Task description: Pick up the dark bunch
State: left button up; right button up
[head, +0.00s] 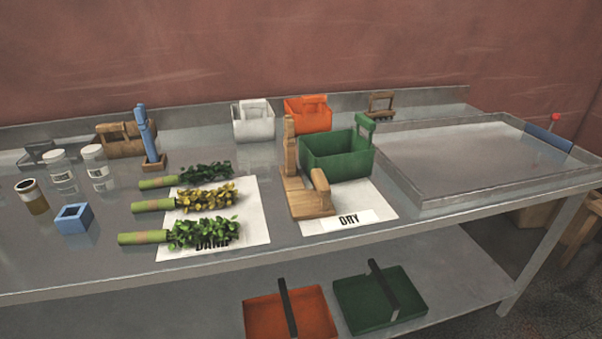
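Three leafy bunches with pale green wrapped stems lie side by side on the steel bench, stems to the left, leaves to the right. The farthest bunch (205,174) has the darkest green leaves. The middle bunch (207,196) has yellowish leaves. The nearest bunch (205,233) has brighter green leaves. The leaves lie over a white sheet (248,205) whose lettering is partly covered by the nearest bunch. Neither of my grippers shows in the head view.
A wooden stand (308,200) and green caddy (335,165) stand at a sheet marked DRY (348,221). Jars (62,170) and a blue cup (73,219) are left. A shallow steel tray (460,160) is right.

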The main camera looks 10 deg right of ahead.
aim_at(187, 178)
jog(key=i+l, duration=0.3)
jog(key=i, duration=0.25)
jog(key=i+l, duration=0.35)
jog(key=i, duration=0.15)
jog(key=k+j, duration=0.1)
jog(key=z, duration=0.05)
